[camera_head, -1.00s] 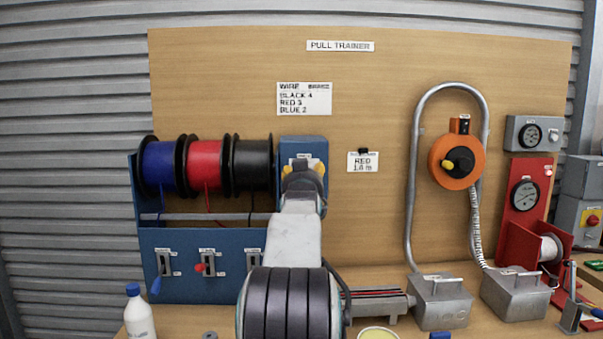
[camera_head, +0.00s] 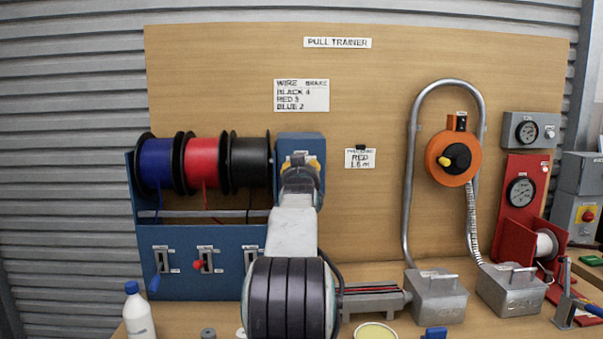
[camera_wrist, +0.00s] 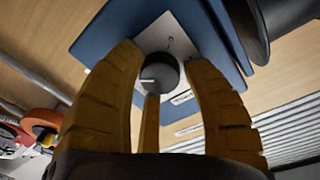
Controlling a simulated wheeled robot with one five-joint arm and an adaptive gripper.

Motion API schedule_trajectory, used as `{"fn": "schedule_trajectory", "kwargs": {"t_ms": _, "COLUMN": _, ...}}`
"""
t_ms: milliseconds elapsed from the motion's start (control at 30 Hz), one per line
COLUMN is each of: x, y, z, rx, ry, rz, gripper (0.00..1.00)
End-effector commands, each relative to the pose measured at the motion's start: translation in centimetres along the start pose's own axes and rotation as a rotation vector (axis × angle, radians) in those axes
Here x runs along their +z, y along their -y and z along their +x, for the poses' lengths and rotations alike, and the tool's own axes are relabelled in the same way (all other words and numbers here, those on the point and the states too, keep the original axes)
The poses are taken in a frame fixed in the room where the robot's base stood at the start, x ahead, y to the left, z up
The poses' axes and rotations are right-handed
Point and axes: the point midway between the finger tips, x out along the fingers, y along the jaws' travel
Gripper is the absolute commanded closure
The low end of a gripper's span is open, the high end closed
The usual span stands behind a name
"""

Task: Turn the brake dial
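The brake dial (camera_wrist: 158,74) is a dark round knob with a pale pointer line. It sits on a light plate on the blue panel (camera_head: 301,146) to the right of the wire spools. In the wrist view my gripper (camera_wrist: 163,58) is open, with its yellow-brown fingers on both sides of the dial. A narrow gap shows between the right finger and the dial; contact at the left finger is unclear. In the head view my gripper (camera_head: 300,168) is in front of the panel and hides the dial. The white card (camera_head: 302,95) lists black 4, red 3, blue 2.
Blue (camera_head: 156,163), red (camera_head: 204,162) and black (camera_head: 250,161) spools hang just left of the panel. Levers (camera_head: 205,262) sit below them. An orange reel (camera_head: 453,158) on a bent pipe stands to the right. A white bottle (camera_head: 138,312) stands at the front left.

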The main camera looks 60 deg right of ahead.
Motion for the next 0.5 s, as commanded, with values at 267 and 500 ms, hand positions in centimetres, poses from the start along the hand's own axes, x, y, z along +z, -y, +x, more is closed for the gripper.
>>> {"fn": "schedule_trajectory", "kwargs": {"t_ms": 267, "x": -0.05, "y": 0.02, "z": -0.02, "rx": 0.000, "ry": -0.001, "rz": 0.000, "gripper": 0.82}}
{"fn": "schedule_trajectory", "kwargs": {"t_ms": 500, "x": -0.14, "y": 0.06, "z": -0.03, "rx": -0.001, "ry": -0.003, "rz": 0.000, "gripper": 0.98}}
